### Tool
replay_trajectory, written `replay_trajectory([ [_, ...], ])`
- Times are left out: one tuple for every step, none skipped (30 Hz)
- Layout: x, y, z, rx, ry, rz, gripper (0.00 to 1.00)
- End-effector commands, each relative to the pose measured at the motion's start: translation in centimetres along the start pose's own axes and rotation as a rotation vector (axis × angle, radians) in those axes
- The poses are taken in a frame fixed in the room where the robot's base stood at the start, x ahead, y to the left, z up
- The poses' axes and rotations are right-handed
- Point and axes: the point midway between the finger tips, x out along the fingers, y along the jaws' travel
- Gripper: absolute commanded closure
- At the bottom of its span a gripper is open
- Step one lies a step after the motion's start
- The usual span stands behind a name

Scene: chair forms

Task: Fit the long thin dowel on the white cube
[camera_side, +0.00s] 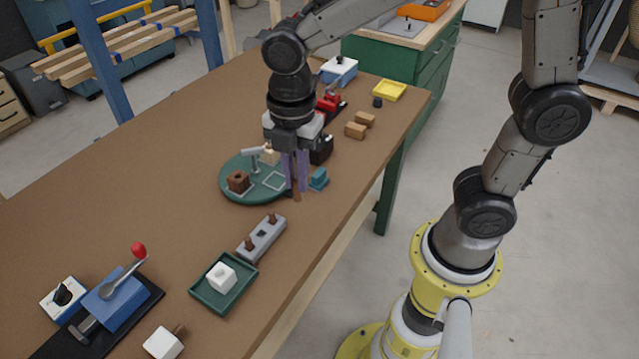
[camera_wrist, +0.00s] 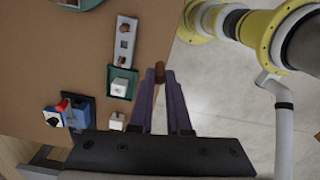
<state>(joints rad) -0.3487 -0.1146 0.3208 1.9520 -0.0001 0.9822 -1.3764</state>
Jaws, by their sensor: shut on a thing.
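My gripper (camera_side: 297,182) is shut on a brown dowel (camera_side: 297,193), held upright between its purple fingers at the right edge of the round green plate. In the wrist view the dowel's end (camera_wrist: 160,72) shows between the fingertips; the rest is hidden. A white cube (camera_side: 221,276) sits in a dark green tray (camera_side: 208,294) nearer the camera, apart from my gripper. It also shows in the wrist view (camera_wrist: 119,86). A second white cube (camera_side: 163,343) lies on the table with a brown piece beside or in it; I cannot tell which.
A grey holder (camera_side: 262,237) with two brown pegs and a square opening stands between gripper and tray. The round green plate (camera_side: 230,193) carries a brown block and a pale part. A teal block (camera_side: 318,178) is close by. A blue lever press (camera_side: 115,300) stands at front left.

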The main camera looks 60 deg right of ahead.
Motion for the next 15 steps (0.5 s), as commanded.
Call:
replay_trajectory([
  [-0.1,2.0,-1.1,0.002,0.0,-0.002,1.0],
  [-0.1,3.0,-1.8,0.006,-0.001,-0.003,1.0],
  [-0.1,4.3,-2.8,0.006,-0.001,-0.004,1.0],
  [0.0,5.3,-3.5,0.007,-0.001,-0.004,1.0],
  [0.2,6.2,-4.4,0.004,-0.001,-0.004,1.0],
  [0.5,7.3,-5.4,0.001,-0.001,-0.005,1.0],
  [0.8,8.0,-6.3,-0.005,-0.001,-0.005,1.0],
  [1.1,8.7,-7.0,-0.009,-0.001,-0.005,1.0],
  [1.6,9.5,-8.1,-0.018,-0.002,-0.006,1.0],
  [1.9,10.0,-8.9,-0.025,-0.001,-0.005,1.0],
  [2.4,10.4,-9.6,-0.035,-0.001,-0.005,1.0],
  [3.0,10.8,-10.5,-0.049,-0.001,-0.005,1.0],
  [3.4,11.1,-11.1,-0.058,-0.001,-0.004,1.0],
  [3.8,11.2,-11.6,-0.069,-0.002,-0.005,1.0],
  [4.3,11.2,-12.1,-0.079,-0.002,-0.005,1.0],
])
